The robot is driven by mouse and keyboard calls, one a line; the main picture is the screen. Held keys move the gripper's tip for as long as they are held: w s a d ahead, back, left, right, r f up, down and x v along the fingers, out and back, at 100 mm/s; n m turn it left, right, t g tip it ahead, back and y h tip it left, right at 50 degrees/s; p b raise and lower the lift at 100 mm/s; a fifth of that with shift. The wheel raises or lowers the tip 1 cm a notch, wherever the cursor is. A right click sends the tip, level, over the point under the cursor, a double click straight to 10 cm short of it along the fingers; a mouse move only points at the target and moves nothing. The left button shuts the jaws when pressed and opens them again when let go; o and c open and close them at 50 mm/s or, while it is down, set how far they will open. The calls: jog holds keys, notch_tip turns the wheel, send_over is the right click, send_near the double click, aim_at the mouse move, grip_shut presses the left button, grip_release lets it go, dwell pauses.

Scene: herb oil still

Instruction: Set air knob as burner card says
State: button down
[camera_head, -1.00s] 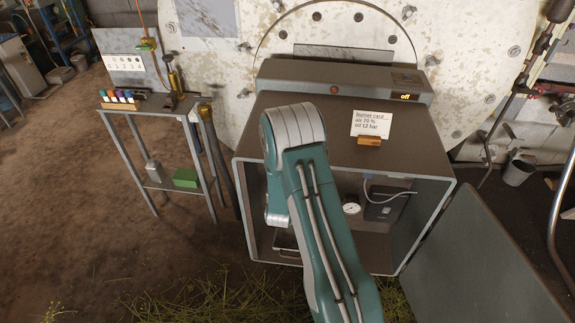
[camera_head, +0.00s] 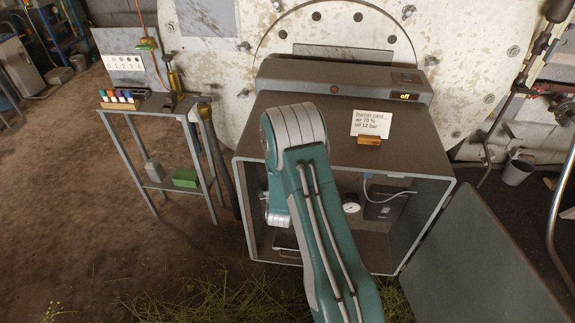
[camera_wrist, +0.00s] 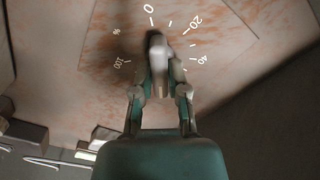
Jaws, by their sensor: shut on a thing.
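The burner card (camera_head: 371,123) stands in a small wooden holder on top of the open grey burner box (camera_head: 420,158). It reads air 70 % and oil 12 bar. In the wrist view, the air knob (camera_wrist: 157,44) is a pale lever-shaped knob on a rust-stained panel. A percent scale (camera_wrist: 196,28) surrounds it, with 0, 20, 40 and 100 legible. The far end of the knob appears to point near 0, though its exact setting is unclear. My gripper (camera_wrist: 160,82) is shut on the knob and hides the lower scale. In the head view, my arm hides the knob.
A display (camera_head: 405,96) on the box reads off. A round gauge (camera_head: 351,208) and a cable are inside the box. Its open door (camera_head: 480,265) stands at the right. A small side table (camera_head: 150,107) is at the left, with bare floor before it.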

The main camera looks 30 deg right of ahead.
jog(key=shift+w+d+r, duration=0.15)
jog(key=shift+d, duration=0.1)
jog(key=c, duration=0.6)
grip_release()
jog(key=shift+c, duration=0.2)
jog(key=shift+d, duration=0.2)
jog(key=shift+a, duration=0.35)
jog(key=shift+a, duration=0.1)
jog(key=v, duration=1.2)
